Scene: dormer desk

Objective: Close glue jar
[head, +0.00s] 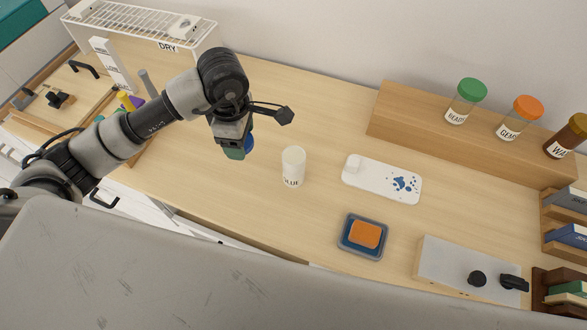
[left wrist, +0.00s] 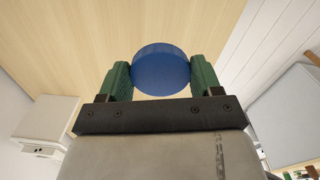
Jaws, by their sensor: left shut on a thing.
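A round blue lid (left wrist: 161,70) is held between the green fingers of my left gripper (left wrist: 161,78). In the head view the lid (head: 249,142) is partly hidden by my left gripper (head: 239,148), which is to the left of the jar and apart from it. My right gripper is not in view.
A white tray (head: 405,196) with blue spots lies right of the jar. An orange sponge (head: 365,234) sits in a blue dish (head: 347,245) in front. A wooden shelf (head: 400,118) with lidded jars stands at the back right. Desk around the glue jar is clear.

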